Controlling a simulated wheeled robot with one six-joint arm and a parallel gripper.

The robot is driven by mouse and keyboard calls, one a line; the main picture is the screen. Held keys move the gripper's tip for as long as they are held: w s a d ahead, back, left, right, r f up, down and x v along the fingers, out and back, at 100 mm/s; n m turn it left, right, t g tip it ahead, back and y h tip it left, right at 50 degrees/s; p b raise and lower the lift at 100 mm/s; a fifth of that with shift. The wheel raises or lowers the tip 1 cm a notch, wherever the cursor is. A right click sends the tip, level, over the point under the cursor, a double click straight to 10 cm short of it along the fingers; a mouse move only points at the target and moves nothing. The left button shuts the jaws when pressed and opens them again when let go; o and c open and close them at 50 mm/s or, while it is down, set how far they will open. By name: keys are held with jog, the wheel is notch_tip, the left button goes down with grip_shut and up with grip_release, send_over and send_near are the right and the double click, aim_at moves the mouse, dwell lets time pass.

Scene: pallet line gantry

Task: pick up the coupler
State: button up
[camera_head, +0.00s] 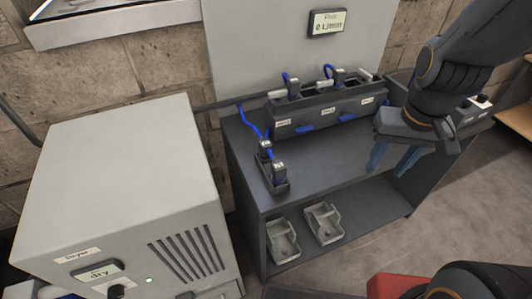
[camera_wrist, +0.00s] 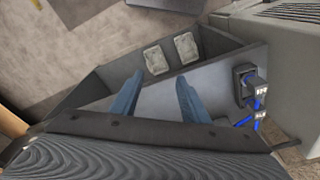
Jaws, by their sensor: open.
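A dark block with a white label and a blue hose, which looks like the coupler (camera_head: 278,172), stands upright in a small dark holder (camera_head: 274,187) at the bench's left front. It also shows at the right of the wrist view (camera_wrist: 257,84). A smaller labelled dark piece (camera_head: 265,149) on the blue hose is just behind it. My gripper (camera_head: 388,172) has its blue fingers apart and empty, over the right part of the bench, well away from the coupler. The fingers (camera_wrist: 158,82) show in the middle of the wrist view.
A dark rack (camera_head: 325,112) with labelled slots and more blue-hosed plugs stands along the bench's back. Two grey trays (camera_head: 283,241) sit on the lower shelf. A large grey cabinet (camera_head: 130,180) stands left of the bench (camera_head: 325,160). The bench top's middle is clear.

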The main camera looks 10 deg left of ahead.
jog(key=shift+o, duration=0.6)
jog(key=shift+a, duration=0.1)
jog(key=m+y+p, duration=0.2)
jog(key=m+y, duration=0.2)
jog(key=m, duration=1.7)
send_over(267, 143)
jog(key=d, duration=0.2)
jog(key=f, duration=0.2)
jog(key=s+f, duration=0.1)
jog(key=shift+a, duration=0.25)
jog(key=x, duration=0.6)
jog(key=shift+w+d+f+b, duration=0.1)
jog(key=shift+w+f+b, duration=0.05)
jog(key=shift+f+b, duration=0.25)
jog(key=shift+r, duration=0.1)
grip_shut()
